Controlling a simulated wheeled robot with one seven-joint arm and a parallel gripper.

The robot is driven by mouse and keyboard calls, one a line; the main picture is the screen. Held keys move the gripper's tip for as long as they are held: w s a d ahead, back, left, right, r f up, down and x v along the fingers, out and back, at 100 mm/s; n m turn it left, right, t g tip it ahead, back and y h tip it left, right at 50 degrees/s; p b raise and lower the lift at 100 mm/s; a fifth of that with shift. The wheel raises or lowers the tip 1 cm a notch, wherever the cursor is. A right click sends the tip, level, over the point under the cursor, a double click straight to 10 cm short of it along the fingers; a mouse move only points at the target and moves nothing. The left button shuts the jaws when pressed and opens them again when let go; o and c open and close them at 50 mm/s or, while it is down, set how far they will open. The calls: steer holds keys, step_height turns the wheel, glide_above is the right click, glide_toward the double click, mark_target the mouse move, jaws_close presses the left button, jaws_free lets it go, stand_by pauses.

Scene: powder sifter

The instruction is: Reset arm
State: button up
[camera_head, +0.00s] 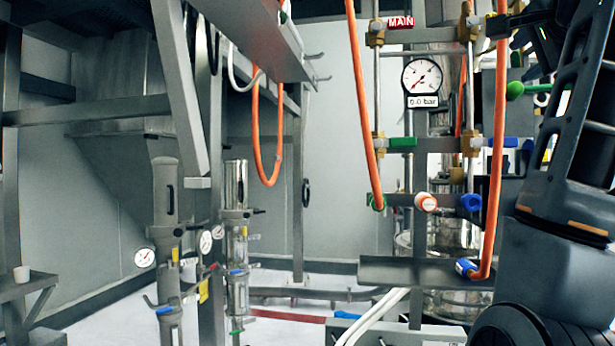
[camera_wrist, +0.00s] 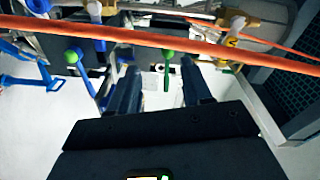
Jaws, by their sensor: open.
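My gripper (camera_wrist: 160,68) is open in the wrist view, with its two dark fingers apart and nothing held between them. A green-handled valve lever (camera_wrist: 168,62) shows beyond the fingertips, in the gap between them; I cannot tell whether anything touches. In the head view my dark arm fills the right side, bent upward. Its end is near the top right edge, and the fingers cannot be made out clearly there.
An orange hose (camera_wrist: 180,42) crosses the wrist view in front of the fingers. A grey shelf (camera_head: 420,270) juts out below.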

steer(key=w+a+f+n, duration=0.1)
steer(key=w+f+n, duration=0.15)
steer(key=f, duration=0.95)
steer(key=w+a+f+n, duration=0.2)
steer(key=f+n, duration=0.1)
steer(key=f, duration=0.9)
steer(key=s+a+f+n+y, duration=0.1)
steer(key=s+f+n, duration=0.15)
steer(key=f, duration=0.55)
steer(key=s+a+f+n, duration=0.15)
steer(key=s+f, duration=0.25)
steer(key=f, duration=0.4)
steer(key=s+a+f+n+y, duration=0.1)
steer(key=s+a+f+n, duration=0.15)
steer(key=f, duration=0.55)
steer(key=s+a+f+n+g+y, duration=0.1)
steer(key=s+a+f+n, duration=0.1)
steer(key=s+f, duration=0.6)
steer(key=s+a+f+n+y, duration=0.25)
steer(key=s+f, duration=0.25)
steer(key=s, duration=0.7)
steer(key=s+a+r+n, duration=0.1)
steer(key=s+a, duration=0.1)
steer(key=s, duration=0.9)
steer(key=s+a+n+g, duration=0.1)
steer(key=s+a, duration=0.1)
steer(key=s, duration=0.8)
steer(key=shift+s+r, duration=0.4)
steer(key=shift+y, duration=0.25)
